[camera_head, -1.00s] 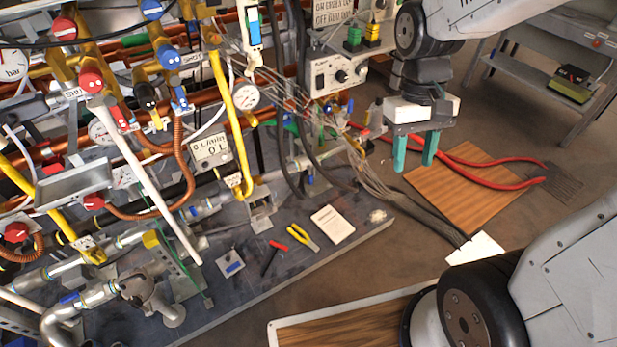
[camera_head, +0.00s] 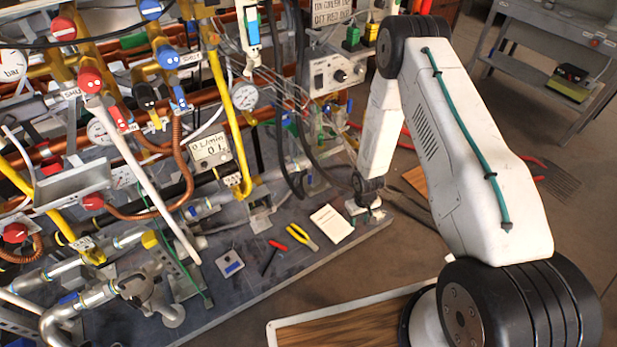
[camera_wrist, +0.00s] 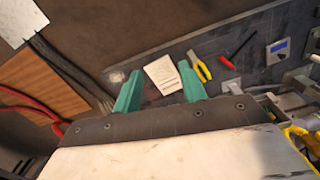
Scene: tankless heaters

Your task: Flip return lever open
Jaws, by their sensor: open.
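In the head view, several coloured valve handles sit on the piping at the left, including a red-and-blue-tagged group with a blue lever (camera_head: 180,97) and a red lever (camera_head: 119,117). I cannot tell which one is the return lever, or whether it is open or shut. My gripper (camera_wrist: 157,82) shows two green fingers, apart and with nothing held between them, in the wrist view. It points down toward the bench plate, over the white booklet (camera_wrist: 161,73). In the head view my wrist is low beside the booklet (camera_head: 331,225), away from these handles, and the fingers cannot be made out.
Yellow-handled pliers (camera_head: 303,237), a red-and-black screwdriver (camera_head: 272,257) and a small blue-faced box (camera_head: 230,263) lie on the dark base plate (camera_head: 262,303). Cables hang near my wrist. A white pole (camera_head: 140,176) slants across the pipework. A wheeled cart (camera_head: 548,40) stands at the back right.

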